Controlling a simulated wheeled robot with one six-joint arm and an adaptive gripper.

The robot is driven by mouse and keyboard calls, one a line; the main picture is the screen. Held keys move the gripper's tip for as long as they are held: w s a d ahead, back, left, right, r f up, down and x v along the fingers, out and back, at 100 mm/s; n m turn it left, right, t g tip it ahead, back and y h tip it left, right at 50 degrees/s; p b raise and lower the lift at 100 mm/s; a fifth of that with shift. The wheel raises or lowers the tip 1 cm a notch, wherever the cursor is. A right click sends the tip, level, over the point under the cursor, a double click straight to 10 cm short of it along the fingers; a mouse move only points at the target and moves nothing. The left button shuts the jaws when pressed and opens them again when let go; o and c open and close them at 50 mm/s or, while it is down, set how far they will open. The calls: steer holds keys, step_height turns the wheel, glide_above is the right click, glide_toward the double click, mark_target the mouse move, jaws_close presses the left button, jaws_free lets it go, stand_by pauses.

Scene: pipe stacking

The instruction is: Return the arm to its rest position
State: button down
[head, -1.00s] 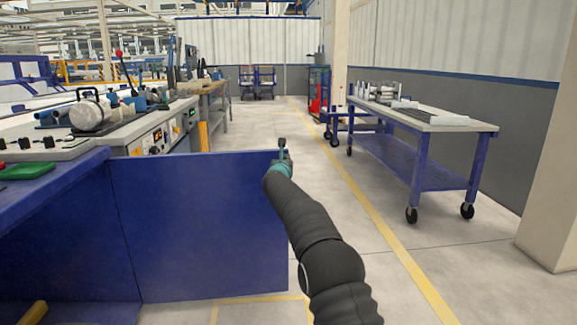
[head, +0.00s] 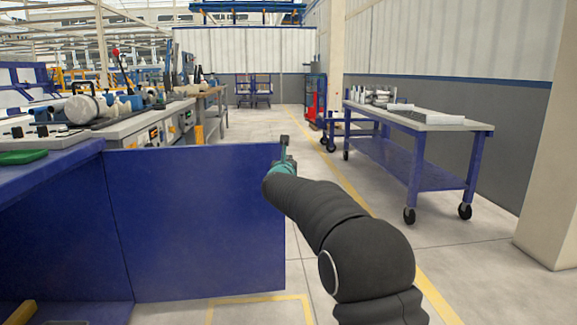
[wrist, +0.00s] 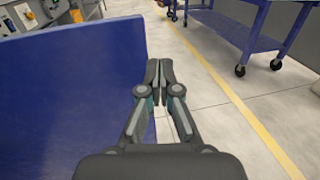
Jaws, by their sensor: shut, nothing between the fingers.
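My gripper (head: 284,142) shows at the end of my dark, sleeved arm near the middle of the head view. It is at the right edge of the blue panel (head: 200,225) and points away down the aisle. In the wrist view my gripper (wrist: 159,68) has its two fingers together with nothing between them. The blue panel (wrist: 75,90) is left of the fingers in that view. I cannot tell from the frames how near the panel the fingers are.
A blue wheeled cart (head: 425,118) with metal parts on top stands at the right. A blue bench (head: 60,180) with a green tray (head: 22,157) is at the left. Machines line the left side. The aisle floor with a yellow line (head: 345,190) is clear.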

steer(key=s+a+f+n+g+y, duration=0.5)
steer(key=f+n, duration=0.5)
steer(key=n, duration=0.4)
steer(key=s+f+n+g, duration=0.3)
steer(key=s+f+n, duration=0.2)
steer(key=s+n, duration=0.5)
steer(key=s+d+r+n+g+h+p, duration=0.15)
steer(key=s+d+n, duration=0.35)
steer(key=s, duration=0.6)
steer(key=s+d+n+g+p, duration=0.35)
steer(key=s+d, duration=0.35)
steer(key=s, duration=0.3)
steer(key=s+d+r+n+g+h+p, duration=0.1)
steer(key=s+d+n, duration=0.5)
steer(key=s, duration=0.5)
steer(key=s+d+r+m+p, duration=0.1)
steer(key=s+d+r+p, duration=0.1)
steer(key=s+d+r, duration=0.1)
steer(key=s+d+r+m+t+h+p, duration=0.1)
steer(key=s+d+r, duration=0.3)
steer(key=s, duration=0.4)
steer(key=shift+s+d+t+p, duration=0.25)
steer(key=shift+d+t+p, duration=0.05)
steer(key=shift+d+p, duration=0.55)
